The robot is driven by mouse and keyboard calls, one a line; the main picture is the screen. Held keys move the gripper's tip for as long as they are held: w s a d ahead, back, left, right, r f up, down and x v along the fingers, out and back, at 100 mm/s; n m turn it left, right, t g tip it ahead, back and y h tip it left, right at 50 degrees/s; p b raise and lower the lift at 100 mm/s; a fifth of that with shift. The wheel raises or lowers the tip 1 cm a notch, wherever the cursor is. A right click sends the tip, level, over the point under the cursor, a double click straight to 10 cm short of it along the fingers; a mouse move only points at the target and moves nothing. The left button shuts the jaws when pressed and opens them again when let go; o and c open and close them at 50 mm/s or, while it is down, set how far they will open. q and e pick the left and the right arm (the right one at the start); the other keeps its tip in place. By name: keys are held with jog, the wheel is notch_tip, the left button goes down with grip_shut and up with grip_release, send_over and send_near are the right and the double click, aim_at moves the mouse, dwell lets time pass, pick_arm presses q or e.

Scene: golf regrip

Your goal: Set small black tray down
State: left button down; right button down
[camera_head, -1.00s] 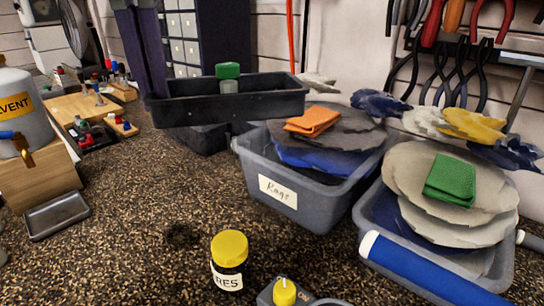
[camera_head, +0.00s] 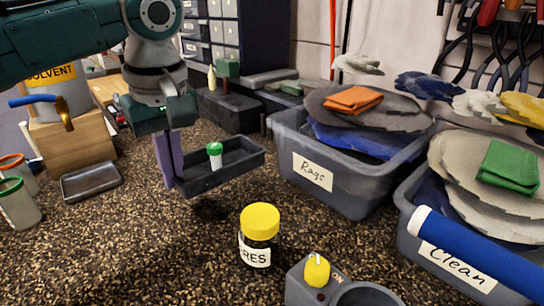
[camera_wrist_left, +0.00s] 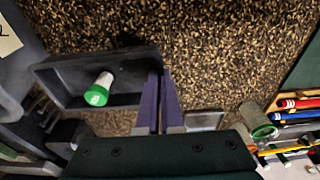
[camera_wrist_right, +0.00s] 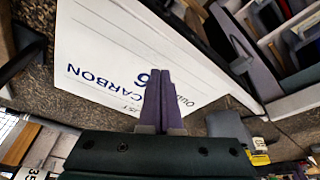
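The small black tray (camera_head: 238,168) is in the head view, left of the middle, with a small green-capped bottle (camera_head: 215,155) standing in it. My left gripper (camera_head: 172,165) is shut on the tray's near left end wall, fingers pointing down. The tray also shows in the left wrist view (camera_wrist_left: 60,82), left of the fingers (camera_wrist_left: 160,90). A dark patch lies on the bench below the tray; whether the tray touches the bench is unclear. My right gripper (camera_wrist_right: 158,95) shows only in its wrist view, fingers together and empty, over a white box marked CARBON (camera_wrist_right: 105,60).
A yellow-lidded jar (camera_head: 260,235) stands in front of the tray. A grey bin marked Rags (camera_head: 345,195) is to its right, a dark box (camera_head: 228,110) behind. A shallow metal tray (camera_head: 90,181) lies left. Speckled bench between tray and jar is clear.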

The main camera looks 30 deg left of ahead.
aim_at(185, 223)
pick_arm(q)
notch_tip(185, 223, down, 7)
jog(key=shift+b, duration=0.5)
pick_arm(e)
jog(key=shift+f, duration=0.6)
pick_arm(q)
jog(key=shift+f, duration=0.15)
jog(key=c, duration=1.1)
grip_release()
